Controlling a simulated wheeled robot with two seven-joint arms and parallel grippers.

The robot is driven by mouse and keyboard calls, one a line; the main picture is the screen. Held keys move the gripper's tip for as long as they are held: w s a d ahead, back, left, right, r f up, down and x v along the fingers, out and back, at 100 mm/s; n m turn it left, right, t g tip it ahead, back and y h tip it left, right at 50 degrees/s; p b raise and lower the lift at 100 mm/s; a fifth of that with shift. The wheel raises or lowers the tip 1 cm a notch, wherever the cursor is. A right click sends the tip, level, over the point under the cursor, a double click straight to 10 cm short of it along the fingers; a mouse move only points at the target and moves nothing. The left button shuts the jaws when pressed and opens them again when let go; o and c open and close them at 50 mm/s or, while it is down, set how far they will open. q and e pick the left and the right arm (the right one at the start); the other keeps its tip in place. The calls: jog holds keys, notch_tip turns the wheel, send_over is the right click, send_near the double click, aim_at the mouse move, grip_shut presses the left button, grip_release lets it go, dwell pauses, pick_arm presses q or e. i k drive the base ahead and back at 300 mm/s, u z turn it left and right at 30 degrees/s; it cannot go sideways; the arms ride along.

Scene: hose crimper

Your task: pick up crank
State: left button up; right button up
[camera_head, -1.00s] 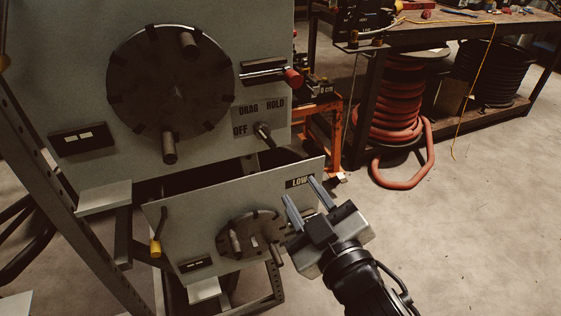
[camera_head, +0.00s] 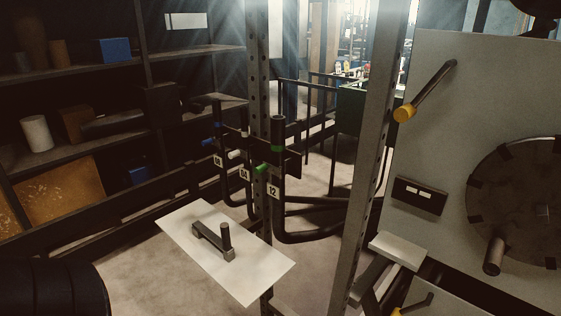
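A dark grey crank (camera_head: 214,241) lies on a white plate (camera_head: 252,284) at the lower middle left of the head view. Neither of my grippers is in view, so no gripper shows near the crank. Another crank with a yellow grip (camera_head: 428,92) is fitted to the upper panel of the machine at the right. Part of a similar yellow-gripped crank (camera_head: 412,308) shows at the bottom edge.
An upright perforated post (camera_head: 258,70) stands behind the plate, with numbered dark hose hooks (camera_head: 278,165) beside it. The machine panel (camera_head: 440,150) and its slanted frame leg (camera_head: 373,130) stand to the right. Dark shelves (camera_head: 70,70) with boxes and cylinders fill the left.

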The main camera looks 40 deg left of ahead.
aim_at(199, 230)
jog(key=z, duration=2.35)
jog(key=k, duration=2.45)
jog(key=u, duration=1.35)
jog(key=i, duration=1)
jog(key=u, duration=0.05)
